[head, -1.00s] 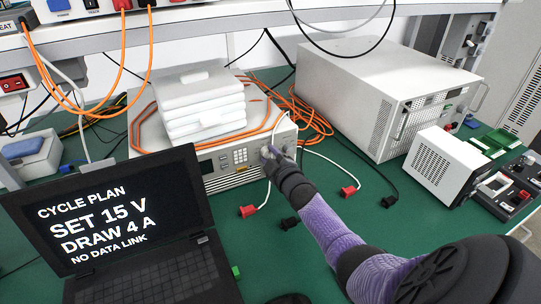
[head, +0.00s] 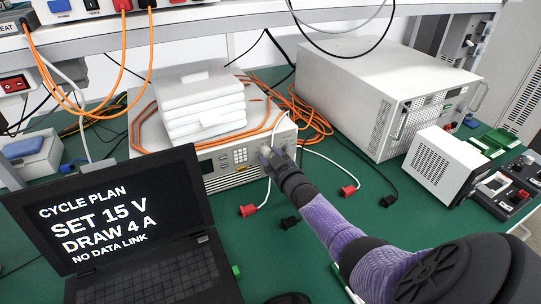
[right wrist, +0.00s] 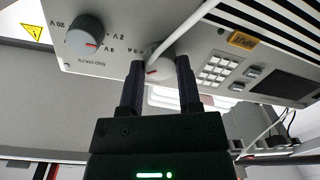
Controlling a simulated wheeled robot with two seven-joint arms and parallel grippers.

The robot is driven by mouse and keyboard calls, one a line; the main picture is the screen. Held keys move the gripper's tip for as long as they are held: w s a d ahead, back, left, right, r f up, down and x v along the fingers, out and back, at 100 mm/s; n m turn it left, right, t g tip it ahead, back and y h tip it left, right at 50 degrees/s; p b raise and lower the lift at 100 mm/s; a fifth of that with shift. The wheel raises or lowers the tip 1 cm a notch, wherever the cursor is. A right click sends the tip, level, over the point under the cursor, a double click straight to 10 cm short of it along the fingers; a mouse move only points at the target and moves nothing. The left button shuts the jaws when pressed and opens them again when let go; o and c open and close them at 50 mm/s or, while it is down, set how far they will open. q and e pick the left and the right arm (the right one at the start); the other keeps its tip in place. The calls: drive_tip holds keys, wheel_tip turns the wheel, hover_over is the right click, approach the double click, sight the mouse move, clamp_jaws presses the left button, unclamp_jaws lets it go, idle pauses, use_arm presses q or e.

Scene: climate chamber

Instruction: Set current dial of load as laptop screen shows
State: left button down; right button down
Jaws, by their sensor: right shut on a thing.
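The laptop screen (head: 105,215) at the lower left of the head view reads CYCLE PLAN, SET 15 V, DRAW 4 A, NO DATA LINK. The load (head: 238,178) is a light grey box with a keypad, behind the laptop. My right gripper (head: 268,153) is at the right end of its front panel, hiding the knobs there. In the right wrist view, inverted, my right gripper (right wrist: 160,70) is shut on a round grey dial (right wrist: 158,73) with a red pointer mark. A second knob (right wrist: 88,38) stands beside it, clear of the fingers. The held dial's exact setting is unclear.
White blocks (head: 203,115) are stacked on the load, with orange cables around them. Red and black plugs with leads lie on the green mat in front. A large grey cabinet (head: 345,100) and a smaller vented box (head: 440,165) stand to the right.

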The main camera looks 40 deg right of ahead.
drive_tip(key=shift+f, duration=0.1)
drive_tip(key=shift+c, duration=2.1)
unclamp_jaws()
drive_tip(key=shift+o, duration=0.7)
use_arm(q)
drive_tip(key=shift+s, duration=0.1)
use_arm(e)
drive_tip(key=shift+s+a+r+p, duration=0.15)
drive_tip(key=shift+s+r+p, duration=0.05)
drive_tip(key=shift+s+p, duration=0.2)
use_arm(q)
drive_tip(key=w+d+r+p, duration=0.2)
drive_tip(key=w+r+p, duration=0.1)
drive_tip(key=r+p, duration=0.1)
drive_tip(key=shift+d+r+t+h+p, duration=0.3)
drive_tip(key=shift+d+r+t, duration=0.1)
drive_tip(key=shift+r, duration=0.15)
use_arm(e)
drive_tip(key=v, duration=0.9)
drive_tip(key=shift+f, duration=0.15)
